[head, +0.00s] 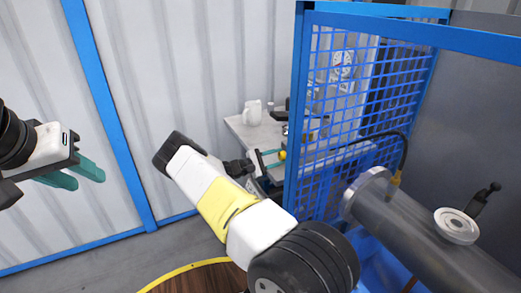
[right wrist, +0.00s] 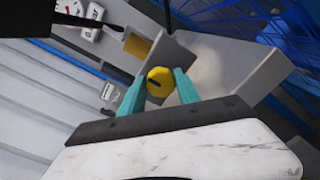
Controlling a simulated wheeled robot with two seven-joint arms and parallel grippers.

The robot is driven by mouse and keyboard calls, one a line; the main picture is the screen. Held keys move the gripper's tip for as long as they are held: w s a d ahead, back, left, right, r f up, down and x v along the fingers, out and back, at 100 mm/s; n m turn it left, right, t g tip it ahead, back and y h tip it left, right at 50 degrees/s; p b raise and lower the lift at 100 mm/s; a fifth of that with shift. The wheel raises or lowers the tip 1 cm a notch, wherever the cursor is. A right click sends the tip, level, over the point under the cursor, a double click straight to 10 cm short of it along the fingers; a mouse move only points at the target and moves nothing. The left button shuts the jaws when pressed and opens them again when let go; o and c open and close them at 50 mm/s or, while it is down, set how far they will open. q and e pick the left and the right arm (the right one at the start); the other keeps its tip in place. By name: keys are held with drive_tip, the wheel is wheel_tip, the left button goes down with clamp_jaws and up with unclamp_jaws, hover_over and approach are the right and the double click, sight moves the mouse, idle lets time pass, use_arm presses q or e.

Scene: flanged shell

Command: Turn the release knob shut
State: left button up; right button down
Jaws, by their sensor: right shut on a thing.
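The release knob (right wrist: 159,82) is a small yellow round knob with a dark bar across its face, the bar lying roughly level in the right wrist view. It sits in front of a grey plate (right wrist: 176,52). My right gripper (right wrist: 160,87) is shut on it, one teal finger on each side.
A blue mesh fence (head: 338,125) stands just right of my right arm. A table with a white jug (head: 252,113) is at the back.

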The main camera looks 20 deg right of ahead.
idle(0.3)
drive_tip(key=c, duration=0.9)
unclamp_jaws()
drive_tip(key=shift+f, duration=0.1)
